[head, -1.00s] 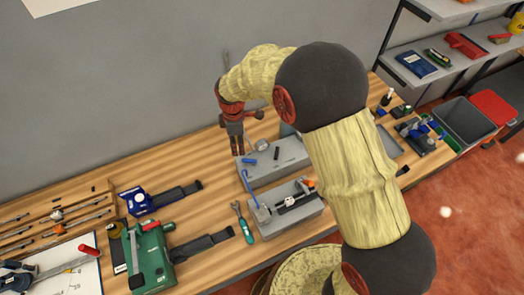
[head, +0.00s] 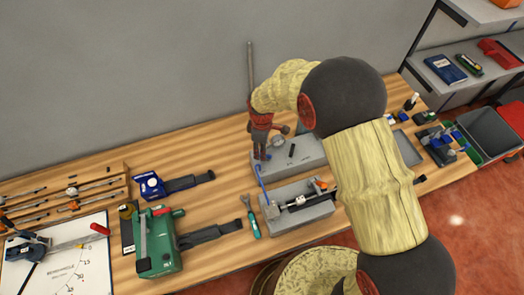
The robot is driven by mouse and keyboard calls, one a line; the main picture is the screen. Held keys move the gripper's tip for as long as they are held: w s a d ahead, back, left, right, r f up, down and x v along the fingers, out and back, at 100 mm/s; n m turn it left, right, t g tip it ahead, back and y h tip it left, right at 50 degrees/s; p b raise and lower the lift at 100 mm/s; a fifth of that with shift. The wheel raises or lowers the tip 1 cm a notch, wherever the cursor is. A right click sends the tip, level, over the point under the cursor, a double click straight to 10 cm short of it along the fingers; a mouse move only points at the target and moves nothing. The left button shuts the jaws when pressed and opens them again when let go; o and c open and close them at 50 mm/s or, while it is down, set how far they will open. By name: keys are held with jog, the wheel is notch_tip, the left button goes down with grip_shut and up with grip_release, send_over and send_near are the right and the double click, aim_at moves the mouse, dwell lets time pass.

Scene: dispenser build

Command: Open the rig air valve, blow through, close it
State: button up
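The rig is a long grey box (head: 312,153) on the wooden bench, with a round gauge (head: 278,141) and a small black part (head: 292,151) on top. A small blue part (head: 266,157), perhaps the air valve's handle, shows at the box's left end, partly hidden. My gripper (head: 260,156) points down right at this blue part. I cannot tell whether it touches it or whether the fingers are open or shut.
A teal-handled tool (head: 253,225) lies left of the lower block. A green machine (head: 158,245) and a blue tool (head: 150,186) stand further left. My arm covers the bench right of the rig. Bare bench shows left of the rig.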

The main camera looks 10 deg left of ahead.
jog(key=shift+f, duration=0.9)
jog(key=shift+c, duration=1.4)
grip_shut()
